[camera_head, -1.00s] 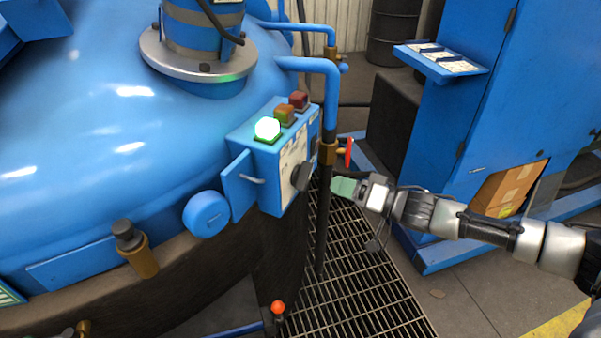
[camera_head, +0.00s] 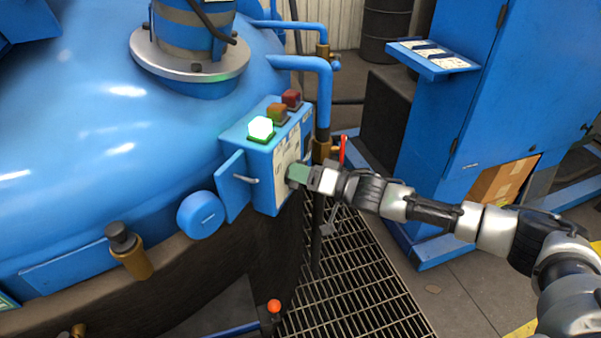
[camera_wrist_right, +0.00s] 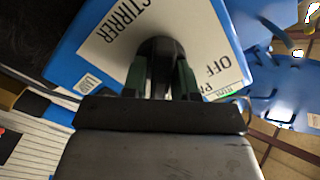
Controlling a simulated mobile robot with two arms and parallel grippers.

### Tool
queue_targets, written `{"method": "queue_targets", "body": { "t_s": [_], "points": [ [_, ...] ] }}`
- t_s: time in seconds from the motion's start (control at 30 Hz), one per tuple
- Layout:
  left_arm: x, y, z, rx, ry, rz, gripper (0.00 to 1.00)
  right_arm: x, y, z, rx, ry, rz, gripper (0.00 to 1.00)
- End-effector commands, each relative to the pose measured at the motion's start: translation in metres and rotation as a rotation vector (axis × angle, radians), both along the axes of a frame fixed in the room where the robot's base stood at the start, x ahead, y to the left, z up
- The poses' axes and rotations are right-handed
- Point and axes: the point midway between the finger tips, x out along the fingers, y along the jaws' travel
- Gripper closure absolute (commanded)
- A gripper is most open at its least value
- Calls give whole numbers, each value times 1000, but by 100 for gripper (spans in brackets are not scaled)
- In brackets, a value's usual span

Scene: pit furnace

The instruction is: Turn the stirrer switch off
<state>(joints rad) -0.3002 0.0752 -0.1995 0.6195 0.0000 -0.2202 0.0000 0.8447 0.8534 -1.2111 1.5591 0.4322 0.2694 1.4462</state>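The blue stirrer switch box (camera_head: 262,190) is mounted on the side of the blue vessel, with a lit green lamp (camera_head: 261,129) on top. Its label plate (camera_wrist_right: 190,25) reads STIRRER and OFF in the right wrist view. The dark switch knob (camera_wrist_right: 160,50) stands out from the plate, its outer end between the two green-padded fingers of my right gripper (camera_wrist_right: 161,80). In the head view my right gripper (camera_head: 299,174) is at the box's right face. The fingers are around the knob; a gap shows beside it, and contact is unclear. My left gripper is not in view.
An orange lamp (camera_head: 278,112) and a red lamp (camera_head: 291,98) sit behind the green one. A pipe with a red valve handle (camera_head: 343,150) stands close behind my right gripper. A blue cabinet (camera_head: 470,120) is to the right. Grating (camera_head: 345,280) covers the floor below.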

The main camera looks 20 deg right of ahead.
Motion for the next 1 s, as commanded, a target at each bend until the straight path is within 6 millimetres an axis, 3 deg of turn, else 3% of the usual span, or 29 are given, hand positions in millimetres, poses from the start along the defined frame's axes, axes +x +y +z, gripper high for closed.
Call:
{"method": "queue_targets", "body": {
  "t_s": [0.03, 0.17, 0.57, 1.0],
  "points": [
    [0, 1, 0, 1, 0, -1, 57, 0, 0, 0, 0, 0, 0, 80],
    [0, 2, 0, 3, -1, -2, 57, 0, 0, 0, 0, 0, 0, 100],
    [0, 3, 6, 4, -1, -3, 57, 0, 0, 1, -43, -46, -1, 100],
    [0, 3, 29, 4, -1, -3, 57, -2, 2, 3, -277, -305, 0, 100]
  ]
}}
